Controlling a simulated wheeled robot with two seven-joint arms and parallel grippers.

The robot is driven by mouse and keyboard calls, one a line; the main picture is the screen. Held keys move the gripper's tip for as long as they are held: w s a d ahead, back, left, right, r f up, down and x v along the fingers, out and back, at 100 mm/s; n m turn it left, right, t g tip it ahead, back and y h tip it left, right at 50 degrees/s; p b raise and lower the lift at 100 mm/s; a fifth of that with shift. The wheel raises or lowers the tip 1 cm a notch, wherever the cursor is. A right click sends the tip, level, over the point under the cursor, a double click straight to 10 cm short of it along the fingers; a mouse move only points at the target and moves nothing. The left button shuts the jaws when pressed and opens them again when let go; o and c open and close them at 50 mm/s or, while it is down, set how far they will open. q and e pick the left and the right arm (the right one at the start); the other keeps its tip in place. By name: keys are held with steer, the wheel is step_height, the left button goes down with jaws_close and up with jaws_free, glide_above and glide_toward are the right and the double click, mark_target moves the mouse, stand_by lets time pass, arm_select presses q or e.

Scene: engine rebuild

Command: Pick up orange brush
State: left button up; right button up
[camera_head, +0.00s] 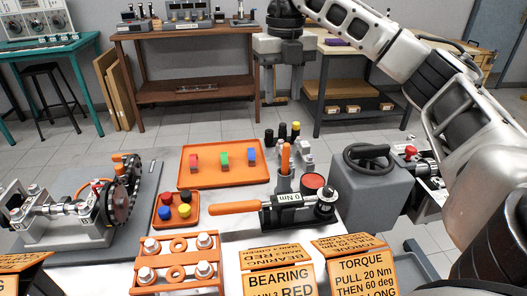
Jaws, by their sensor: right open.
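An upright orange handle (286,158), which looks like the brush, stands in a grey holder (284,183) in the middle of the table; its lower end is hidden inside the holder. My right gripper (278,98) hangs above and beyond it, fingers pointing down. Its fingers are apart with nothing between them, and it does not touch the handle. My left gripper is not in view.
A wrench with an orange grip (234,207) and a "0 Nm" display lies in front of the holder. A red-topped can (312,182) and a grey block with a black wheel (371,190) stand to the right. An orange tray (223,176) lies left.

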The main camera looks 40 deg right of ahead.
steer(key=b, duration=0.3)
glide_above(287, 144)
steer(key=f, duration=0.5)
steer(key=shift+w+f, duration=0.35)
steer(key=shift+w, duration=0.05)
step_height(287, 144, down, 4)
steer(key=shift+r+b, duration=0.15)
steer(key=shift+b, duration=0.25)
steer(key=f, duration=0.3)
steer(key=s+f, duration=0.1)
steer(key=f, duration=0.1)
steer(key=shift+f, duration=0.1)
steer(key=shift+w+f, duration=0.1)
steer(key=shift+f, duration=0.25)
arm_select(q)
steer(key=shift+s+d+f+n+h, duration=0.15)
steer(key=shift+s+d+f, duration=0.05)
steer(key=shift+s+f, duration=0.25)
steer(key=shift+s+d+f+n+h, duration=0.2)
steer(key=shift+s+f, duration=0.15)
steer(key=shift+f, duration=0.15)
arm_select(e)
steer(key=shift+c, duration=0.3)
steer(key=shift+a, duration=0.1)
jaws_close()
